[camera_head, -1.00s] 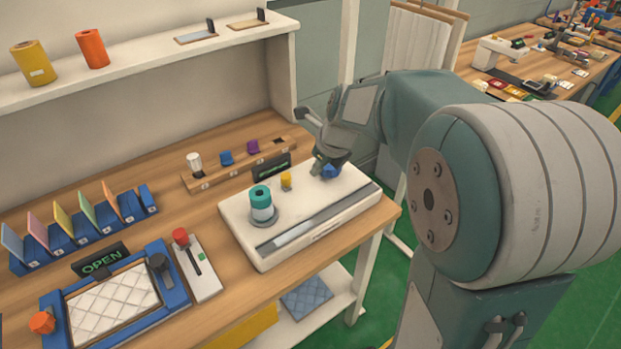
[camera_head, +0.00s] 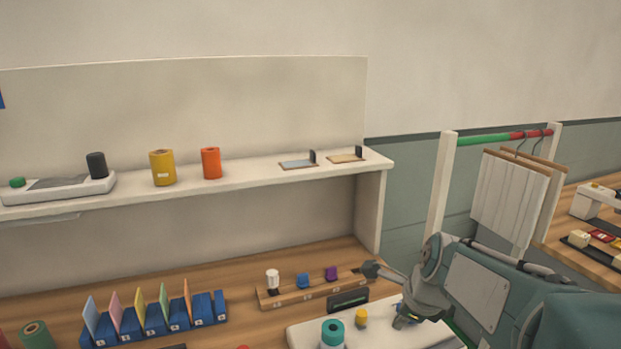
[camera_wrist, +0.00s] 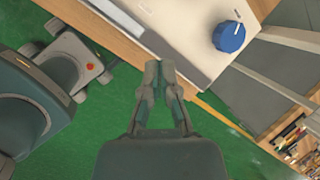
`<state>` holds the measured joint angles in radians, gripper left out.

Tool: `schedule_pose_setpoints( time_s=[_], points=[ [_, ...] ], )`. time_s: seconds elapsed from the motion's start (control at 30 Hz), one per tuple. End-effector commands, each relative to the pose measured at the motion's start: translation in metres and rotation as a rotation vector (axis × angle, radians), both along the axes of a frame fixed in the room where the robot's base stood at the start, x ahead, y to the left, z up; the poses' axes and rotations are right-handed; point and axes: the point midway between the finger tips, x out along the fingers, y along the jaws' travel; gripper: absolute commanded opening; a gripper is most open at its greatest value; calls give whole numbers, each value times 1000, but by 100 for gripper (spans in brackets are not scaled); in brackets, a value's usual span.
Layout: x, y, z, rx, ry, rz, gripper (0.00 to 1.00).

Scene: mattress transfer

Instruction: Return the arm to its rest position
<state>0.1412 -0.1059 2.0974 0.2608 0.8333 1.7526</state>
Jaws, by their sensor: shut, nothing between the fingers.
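My gripper (camera_wrist: 163,68) shows in the wrist view with its fingertips together, shut and empty, in front of the edge of the white device with the blue knob (camera_wrist: 229,37). Green floor lies beneath it. In the head view my arm comes in from the lower right, and its end is beside the right part of the white device (camera_head: 310,335). The fingers are hard to make out there. A teal spool (camera_head: 332,333) and a small yellow knob (camera_head: 361,318) are on that device.
A wooden rack (camera_head: 300,292) with white, blue and purple pieces stands behind the device. A shelf (camera_head: 240,176) above carries yellow and orange rolls. Blue file holders (camera_head: 155,322) stand at left. A rail with hanging white panels (camera_head: 508,195) is behind my arm at right.

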Motion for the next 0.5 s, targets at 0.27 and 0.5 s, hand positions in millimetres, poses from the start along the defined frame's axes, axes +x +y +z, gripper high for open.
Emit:
schedule_pose_setpoints(
  time_s=[0.27, 0.5],
  points=[
    [-62, 14, 22, -291, -119, 611, 0],
    [-113, 20, 28, -557, -194, 1134, 0]
  ],
)
